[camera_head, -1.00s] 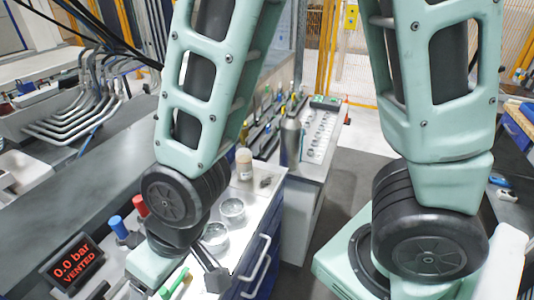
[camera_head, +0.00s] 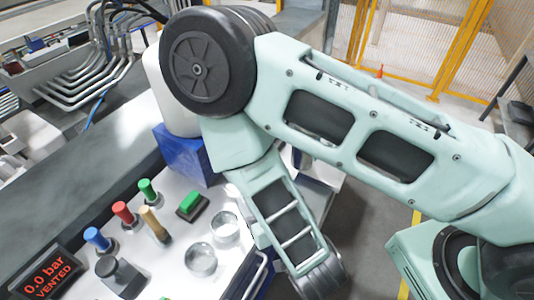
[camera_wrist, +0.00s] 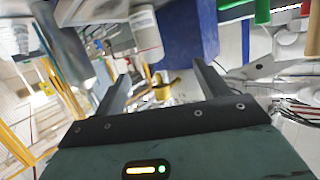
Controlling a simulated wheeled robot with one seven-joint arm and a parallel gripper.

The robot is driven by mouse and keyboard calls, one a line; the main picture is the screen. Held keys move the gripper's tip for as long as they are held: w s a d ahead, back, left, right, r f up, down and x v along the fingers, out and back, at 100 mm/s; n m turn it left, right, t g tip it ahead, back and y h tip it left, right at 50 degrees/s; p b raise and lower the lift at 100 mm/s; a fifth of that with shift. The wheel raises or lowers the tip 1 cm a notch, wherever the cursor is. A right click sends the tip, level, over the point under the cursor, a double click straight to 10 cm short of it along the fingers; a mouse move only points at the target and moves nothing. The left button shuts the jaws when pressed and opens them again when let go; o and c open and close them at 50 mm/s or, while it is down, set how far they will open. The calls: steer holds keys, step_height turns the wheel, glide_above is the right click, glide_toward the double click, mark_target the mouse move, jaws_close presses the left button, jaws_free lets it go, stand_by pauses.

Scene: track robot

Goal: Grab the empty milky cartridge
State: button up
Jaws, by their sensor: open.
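My gripper (camera_wrist: 161,70) is open in the wrist view, with its two fingers apart and nothing held between them. A whitish cylindrical container (camera_wrist: 147,35) with a small label shows beyond the fingers, near the top middle; I cannot tell whether it is the milky cartridge or whether it is empty. In the head view a milky white body (camera_head: 172,95) stands behind my arm's round joint, partly hidden, above a blue block (camera_head: 185,152). My gripper is not visible in the head view.
On the white bench top are blue (camera_head: 97,238), red (camera_head: 123,212) and green (camera_head: 147,190) handles, a green button (camera_head: 190,202) and two clear round dishes (camera_head: 201,260) (camera_head: 226,227). A display (camera_head: 47,275) reads 0.0 bar, vented. A gold item (camera_wrist: 160,86) shows beyond my fingers.

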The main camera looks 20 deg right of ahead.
steer(key=shift+t, duration=0.5)
steer(key=w+b, duration=0.2)
steer(key=w+f+b, duration=0.1)
steer(key=w+b, duration=0.1)
steer(key=b, duration=0.1)
steer(key=w+b, duration=0.3)
steer(key=shift+d+f, duration=0.2)
steer(key=shift+d, duration=0.1)
steer(key=x, duration=0.1)
steer(key=p+x, duration=0.2)
steer(key=x, duration=0.1)
steer(key=shift+w+r, duration=0.15)
steer(key=shift+r, duration=0.1)
steer(key=shift+d+f+p+x, duration=0.15)
steer(key=shift+p+x, duration=0.5)
steer(key=shift+x, duration=0.85)
steer(key=shift+d+f+p+x, duration=0.15)
steer(key=shift+p+x, duration=0.5)
steer(key=shift+x, duration=0.85)
steer(key=shift+a, duration=0.1)
steer(key=c, duration=1.1)
steer(key=shift+c, duration=0.7)
steer(key=shift+r, duration=0.15)
